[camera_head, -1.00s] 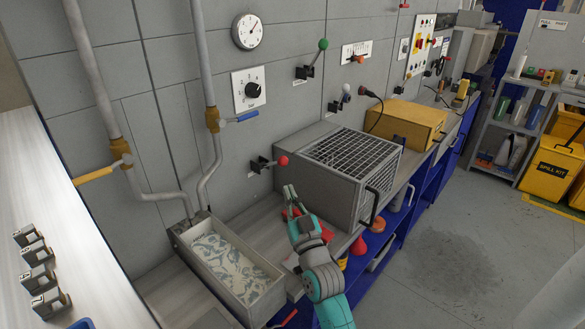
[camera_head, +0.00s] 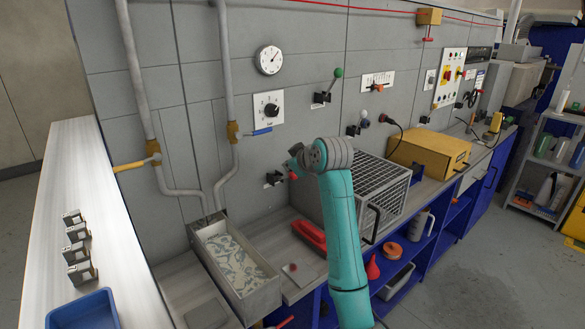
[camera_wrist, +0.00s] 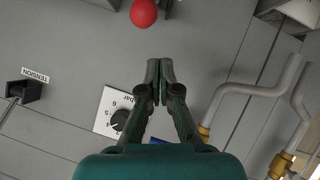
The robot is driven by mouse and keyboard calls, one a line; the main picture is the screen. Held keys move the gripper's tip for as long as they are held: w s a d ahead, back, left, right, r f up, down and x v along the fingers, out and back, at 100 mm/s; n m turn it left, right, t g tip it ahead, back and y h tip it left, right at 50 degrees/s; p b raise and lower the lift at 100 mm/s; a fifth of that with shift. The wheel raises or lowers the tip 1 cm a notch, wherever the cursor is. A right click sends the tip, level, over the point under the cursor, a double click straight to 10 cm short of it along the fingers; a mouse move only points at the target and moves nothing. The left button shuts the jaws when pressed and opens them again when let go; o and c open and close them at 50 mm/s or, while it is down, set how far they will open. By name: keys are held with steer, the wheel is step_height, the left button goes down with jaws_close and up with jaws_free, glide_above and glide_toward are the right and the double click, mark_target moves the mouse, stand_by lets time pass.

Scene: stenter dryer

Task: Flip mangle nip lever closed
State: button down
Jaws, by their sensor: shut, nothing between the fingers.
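A lever with a red ball knob (camera_head: 292,176) sticks out from a dark wall mount (camera_head: 273,178), low on the grey wall below the dial. No readable label shows whether it is the mangle nip lever. The knob also shows at the top edge of the wrist view (camera_wrist: 144,12). My gripper (camera_head: 294,161) is close to the wall, just above the knob in the head view and partly hidden by my wrist. In the wrist view my gripper (camera_wrist: 160,66) is shut and empty, its tips apart from the knob.
The pressure dial (camera_head: 267,104), a green-knobbed lever (camera_head: 337,73) and a blue valve handle (camera_head: 262,131) are on the wall nearby. A grey mesh-topped box (camera_head: 380,177) stands behind my arm. An open trough (camera_head: 236,268) is below left.

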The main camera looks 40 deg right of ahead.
step_height(320, 180, up, 8)
steer(key=s+n+g, duration=0.1)
steer(key=n+g, duration=0.1)
steer(key=g, duration=0.1)
glide_above(287, 177)
steer(key=s+a, duration=0.2)
step_height(287, 177, down, 9)
steer(key=shift+s+d+f+y, duration=0.4)
steer(key=shift+d+f, duration=0.05)
steer(key=shift+f, duration=0.3)
steer(key=shift+s+f, duration=0.1)
steer(key=s+f+t, duration=0.3)
steer(key=f+t, duration=0.2)
steer(key=f, duration=0.1)
steer(key=shift+s+f+m, duration=0.2)
steer(key=shift+s+m, duration=0.05)
steer(key=shift+m, duration=0.05)
steer(key=shift+d+f, duration=0.1)
steer(key=shift+f, duration=0.1)
